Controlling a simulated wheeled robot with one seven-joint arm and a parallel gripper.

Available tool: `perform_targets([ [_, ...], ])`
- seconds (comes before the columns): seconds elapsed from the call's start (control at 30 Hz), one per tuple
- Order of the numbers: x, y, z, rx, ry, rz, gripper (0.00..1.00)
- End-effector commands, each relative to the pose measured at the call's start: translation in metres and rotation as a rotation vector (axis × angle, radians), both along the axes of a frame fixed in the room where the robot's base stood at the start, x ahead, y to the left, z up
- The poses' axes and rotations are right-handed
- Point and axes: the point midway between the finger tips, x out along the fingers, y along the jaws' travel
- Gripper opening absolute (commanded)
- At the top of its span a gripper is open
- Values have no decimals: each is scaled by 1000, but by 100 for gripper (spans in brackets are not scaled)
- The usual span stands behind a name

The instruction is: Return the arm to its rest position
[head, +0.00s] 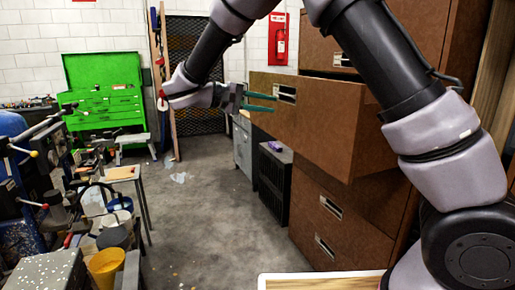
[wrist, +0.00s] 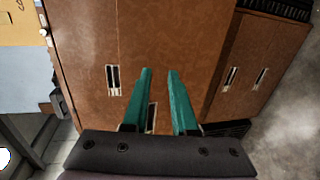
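My gripper (head: 276,103) is in front of the brown cabinet in the head view, with my arm arching over from the right. Its teal fingers point right toward the front of a pulled-out drawer (head: 330,125), just left of the drawer's handle (head: 286,94). In the wrist view the two fingers (wrist: 159,71) stand apart with a gap between them and nothing held. The brown drawer front (wrist: 165,35) lies beyond the fingertips. I cannot tell whether the fingertips touch it.
Closed lower drawers (head: 328,222) sit below the open one. A black cabinet (head: 273,178) stands left of them. A green tool chest (head: 105,95) is at the back left, and a cluttered workbench with a yellow bucket (head: 106,266) is at the left. The floor between (head: 195,230) is mostly clear.

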Motion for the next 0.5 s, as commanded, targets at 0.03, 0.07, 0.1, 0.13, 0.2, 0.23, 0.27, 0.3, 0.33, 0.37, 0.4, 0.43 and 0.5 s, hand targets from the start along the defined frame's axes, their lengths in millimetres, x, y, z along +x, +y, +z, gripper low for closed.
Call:
perform_targets([
  [0.03,1,-8,3,14,7,-12,26],
  [0.07,1,-11,4,21,14,-16,26],
  [0.1,1,-16,5,31,23,-23,26],
  [0.13,1,-20,5,40,30,-28,26],
  [0.2,0,-28,7,60,47,-38,26],
  [0.23,0,-32,8,70,55,-44,26],
  [0.27,0,-37,9,80,62,-50,26],
  [0.3,-1,-43,10,97,74,-58,26],
  [0.33,-2,-48,10,108,83,-65,26],
  [0.37,-3,-54,12,125,92,-73,26],
  [0.4,-4,-61,13,144,106,-82,26],
  [0.43,-5,-68,14,164,116,-91,26],
  [0.5,-9,-84,16,212,143,-110,26],
])
